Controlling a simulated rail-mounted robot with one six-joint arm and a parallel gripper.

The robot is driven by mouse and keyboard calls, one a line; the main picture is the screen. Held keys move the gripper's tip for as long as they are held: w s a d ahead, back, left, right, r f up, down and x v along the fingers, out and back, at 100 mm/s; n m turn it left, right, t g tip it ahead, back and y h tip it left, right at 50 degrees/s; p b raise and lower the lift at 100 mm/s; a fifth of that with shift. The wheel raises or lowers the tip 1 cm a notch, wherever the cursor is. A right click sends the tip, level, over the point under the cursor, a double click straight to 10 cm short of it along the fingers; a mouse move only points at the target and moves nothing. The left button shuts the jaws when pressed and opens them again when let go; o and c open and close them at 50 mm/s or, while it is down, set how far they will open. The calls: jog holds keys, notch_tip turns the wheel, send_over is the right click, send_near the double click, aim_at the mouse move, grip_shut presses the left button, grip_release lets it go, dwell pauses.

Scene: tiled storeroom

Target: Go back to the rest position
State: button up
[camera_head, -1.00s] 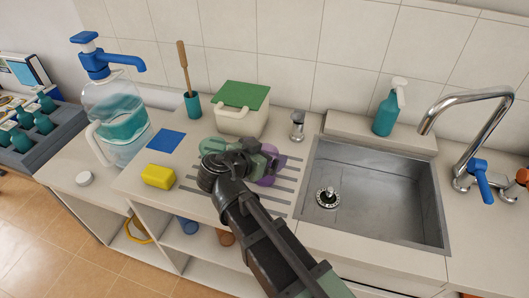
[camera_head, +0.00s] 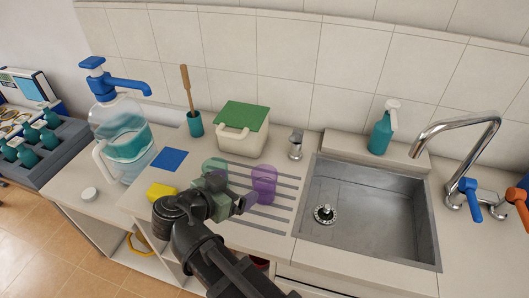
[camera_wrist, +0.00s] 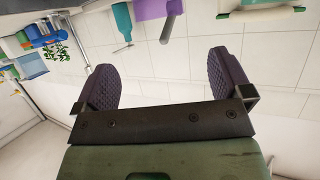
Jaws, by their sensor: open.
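My gripper (camera_head: 240,203) is above the front of the counter, just in front of the green and purple cups. In the wrist view its two purple-grey padded fingers (camera_wrist: 168,82) are spread apart with nothing between them. The translucent purple cup (camera_head: 263,184) and the translucent green cup (camera_head: 214,170) stand on the grooved drainboard. A purple thing also shows at the top of the wrist view (camera_wrist: 160,8).
The steel sink (camera_head: 370,210) and faucet (camera_head: 458,128) are to the right. A blue-capped water jug (camera_head: 122,135), a yellow sponge (camera_head: 160,191), a green-lidded box (camera_head: 242,128) and a brush in a teal cup (camera_head: 194,122) are around the left. A teal soap bottle (camera_head: 381,132) stands behind the sink.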

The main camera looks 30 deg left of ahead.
jog(key=w+d+f+n+g, duration=0.2)
jog(key=d+f+n+g, duration=0.1)
jog(key=d, duration=0.1)
jog(key=w+d+f+n+g, duration=0.2)
jog(key=d+n+g, duration=0.1)
jog(key=d, duration=0.1)
jog(key=w+d+f+n+g+h, duration=0.1)
jog(key=w+d+f+n+g, duration=0.1)
jog(key=d, duration=0.3)
jog(key=shift+f+n+g, duration=0.4)
jog(key=shift+f, duration=0.45)
jog(key=w+d+m+g+y, duration=0.1)
jog(key=w+d+m, duration=0.1)
jog(key=d, duration=0.9)
jog(key=w+d+f+m+g, duration=0.1)
jog(key=w+d+m+g, duration=0.1)
jog(key=d, duration=1)
jog(key=w+d+m+g+y, duration=0.1)
jog(key=w+d+m, duration=0.2)
jog(key=d, duration=0.9)
jog(key=shift+w+d+f+g+y, duration=0.1)
jog(key=shift+w+f+g+y, duration=0.1)
jog(key=shift+w, duration=0.5)
jog(key=shift+w+d+f+g+y, duration=0.1)
jog(key=shift+w+f, duration=0.1)
jog(key=shift+w, duration=0.5)
